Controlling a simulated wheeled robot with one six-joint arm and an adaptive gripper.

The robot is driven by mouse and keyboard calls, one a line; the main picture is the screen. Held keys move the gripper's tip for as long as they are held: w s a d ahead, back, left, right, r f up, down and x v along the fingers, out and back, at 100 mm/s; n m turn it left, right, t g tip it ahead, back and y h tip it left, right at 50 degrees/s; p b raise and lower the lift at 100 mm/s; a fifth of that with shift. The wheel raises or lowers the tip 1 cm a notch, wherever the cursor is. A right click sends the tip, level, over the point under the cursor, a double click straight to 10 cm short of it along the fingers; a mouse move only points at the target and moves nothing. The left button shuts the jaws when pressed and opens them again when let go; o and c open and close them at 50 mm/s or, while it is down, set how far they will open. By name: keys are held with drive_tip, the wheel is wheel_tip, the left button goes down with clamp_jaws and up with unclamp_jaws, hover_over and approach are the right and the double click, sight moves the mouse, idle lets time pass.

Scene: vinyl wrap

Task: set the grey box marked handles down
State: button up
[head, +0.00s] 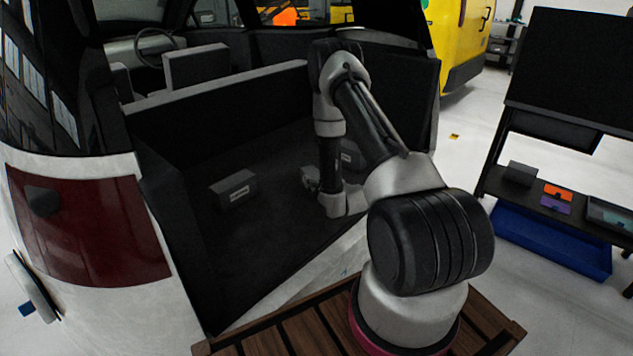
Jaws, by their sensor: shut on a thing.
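A grey box (350,156) with a pale label shows in the car's load bay, partly hidden behind my arm. Its label is too small to read. My gripper (332,180) is low in the bay, beside this box, and its fingers are mostly hidden by my wrist. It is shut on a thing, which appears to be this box. Whether the box touches the bay floor cannot be told. A second grey box (233,189) with a white label sits on the dark bay floor to the left, apart from my gripper.
The load bay (255,245) has dark side walls and a seat back behind; its floor is clear between the second box and the front edge. A shelf unit (557,210) at right holds a dark box (521,174), an orange box (557,192) and a purple box (555,206).

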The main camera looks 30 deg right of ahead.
drive_tip(key=shift+f, duration=0.1)
drive_tip(key=o, duration=1.2)
drive_tip(key=shift+o, duration=0.2)
